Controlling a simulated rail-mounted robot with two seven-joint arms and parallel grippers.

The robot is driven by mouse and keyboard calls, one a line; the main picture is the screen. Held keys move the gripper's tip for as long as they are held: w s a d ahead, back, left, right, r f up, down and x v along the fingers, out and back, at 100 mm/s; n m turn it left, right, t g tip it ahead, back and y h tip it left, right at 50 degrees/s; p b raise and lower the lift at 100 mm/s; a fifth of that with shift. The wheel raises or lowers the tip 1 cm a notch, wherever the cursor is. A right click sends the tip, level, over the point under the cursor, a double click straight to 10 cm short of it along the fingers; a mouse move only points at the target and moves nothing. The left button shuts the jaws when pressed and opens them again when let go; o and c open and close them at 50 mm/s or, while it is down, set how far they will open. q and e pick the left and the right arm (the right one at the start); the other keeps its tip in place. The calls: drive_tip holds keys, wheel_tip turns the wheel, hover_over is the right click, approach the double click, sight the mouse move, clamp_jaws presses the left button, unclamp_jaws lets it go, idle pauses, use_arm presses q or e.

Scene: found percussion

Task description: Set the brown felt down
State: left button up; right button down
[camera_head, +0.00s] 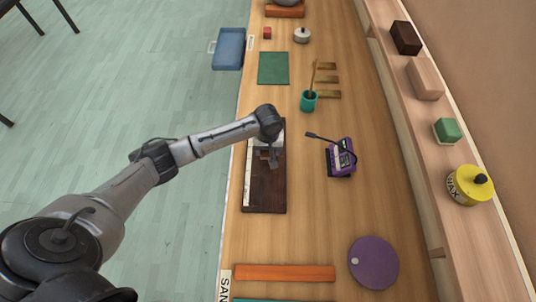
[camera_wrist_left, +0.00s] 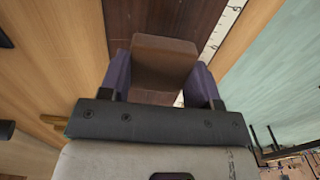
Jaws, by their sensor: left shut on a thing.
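My left gripper (camera_wrist_left: 161,80) is shut on a brown block, the brown felt (camera_wrist_left: 165,50), which sits between its two purple fingers in the left wrist view. In the head view the left gripper (camera_head: 268,158) points down over the dark wooden board (camera_head: 265,193), near its far end. The felt is mostly hidden there by the gripper. The dark board also shows behind the felt in the left wrist view (camera_wrist_left: 165,17). I cannot tell whether the felt touches the board. My right gripper is not in view.
A purple device (camera_head: 341,158) with a black stalk stands right of the board. A teal cup (camera_head: 309,101), green mat (camera_head: 273,68), purple disc (camera_head: 374,263) and orange bar (camera_head: 285,273) lie around. The right shelf holds blocks and a yellow wax tin (camera_head: 467,188).

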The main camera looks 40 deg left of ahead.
sight(268, 155)
use_arm(q)
drive_tip(key=shift+f, duration=2)
drive_tip(key=o, duration=1)
drive_tip(key=shift+f, duration=0.1)
